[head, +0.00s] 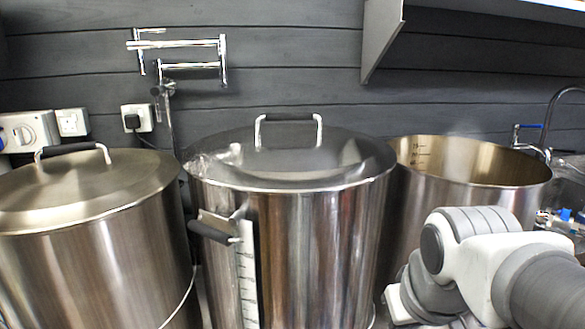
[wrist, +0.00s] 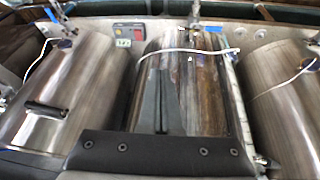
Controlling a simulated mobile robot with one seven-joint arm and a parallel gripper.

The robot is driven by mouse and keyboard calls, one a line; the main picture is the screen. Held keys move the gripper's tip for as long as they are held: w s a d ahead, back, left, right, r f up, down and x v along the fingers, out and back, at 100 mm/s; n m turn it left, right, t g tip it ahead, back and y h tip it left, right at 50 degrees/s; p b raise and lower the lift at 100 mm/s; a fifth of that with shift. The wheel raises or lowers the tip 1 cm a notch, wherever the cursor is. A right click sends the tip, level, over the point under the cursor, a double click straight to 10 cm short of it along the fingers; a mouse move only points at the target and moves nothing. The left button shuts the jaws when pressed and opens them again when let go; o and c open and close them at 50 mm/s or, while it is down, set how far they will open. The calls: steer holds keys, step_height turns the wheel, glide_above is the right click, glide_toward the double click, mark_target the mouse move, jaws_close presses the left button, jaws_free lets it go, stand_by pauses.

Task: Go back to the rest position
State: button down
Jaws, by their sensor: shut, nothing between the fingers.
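My gripper (wrist: 162,75) shows in the wrist view as dark fingers rising from a dark bolted body at the bottom edge. The fingers are together with nothing between them. They stand in front of the shiny side of the middle steel vessel. In the head view my white and grey arm is folded low at the right, in front of the right-hand open pot (head: 470,165). The gripper's fingers cannot be made out there.
A lidded steel vessel (head: 300,240) with a side handle and level scale stands in the middle. Another lidded vessel (head: 95,250) stands at left. A wall tap (head: 190,65), sockets (head: 72,122) and a shelf (head: 381,35) are behind. A sink tap (head: 550,120) is at far right.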

steer(key=s+a+m+p, duration=0.1)
steer(key=s, duration=0.4)
step_height(320, 180, up, 18)
steer(key=p, duration=1.7)
steer(key=shift+w+t, duration=0.3)
steer(key=shift+w, duration=0.05)
